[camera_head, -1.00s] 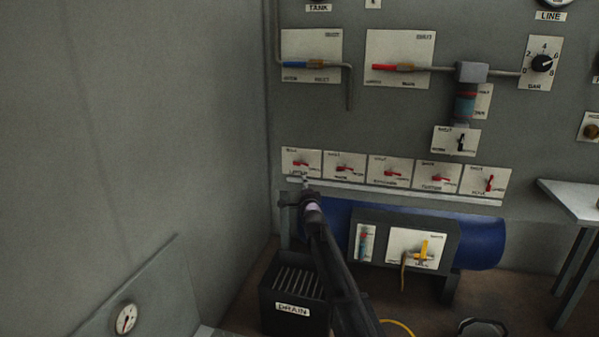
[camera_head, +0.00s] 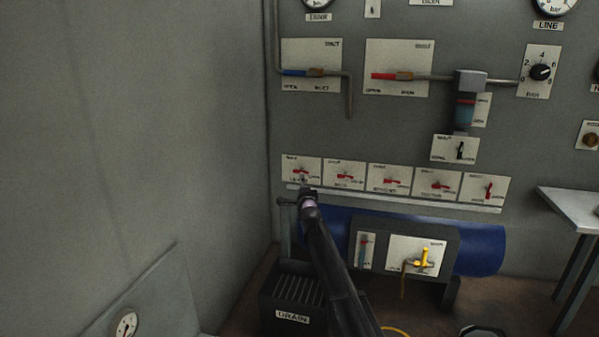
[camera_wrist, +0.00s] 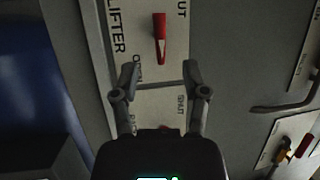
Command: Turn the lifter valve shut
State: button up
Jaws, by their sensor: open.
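The lifter valve (camera_head: 303,172) is the leftmost plate in the row of small valves on the grey wall. Its red handle (camera_wrist: 160,38) shows clearly in the wrist view, over a white plate marked LIFTER, with OPEN near the handle's tip and SHUT at the upper right. In the head view the handle lies about level. My gripper (camera_wrist: 160,76) is open and empty. Its two fingertips sit just below the handle's tip in the wrist view, one to each side. Contact with the handle does not show. In the head view my gripper (camera_head: 307,194) is just below the plate.
More red-handled valves (camera_head: 390,180) run to the right, with a pale ledge (camera_head: 420,202) beneath. A blue tank (camera_head: 485,247), a drain box (camera_head: 292,317) and a yellow-handled valve (camera_head: 423,257) are lower. A side wall (camera_head: 150,130) stands left.

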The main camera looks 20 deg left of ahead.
aim_at(299, 172)
jog(key=p+x, duration=0.1)
jog(key=x, duration=0.7)
jog(key=shift+w, duration=0.15)
grip_shut()
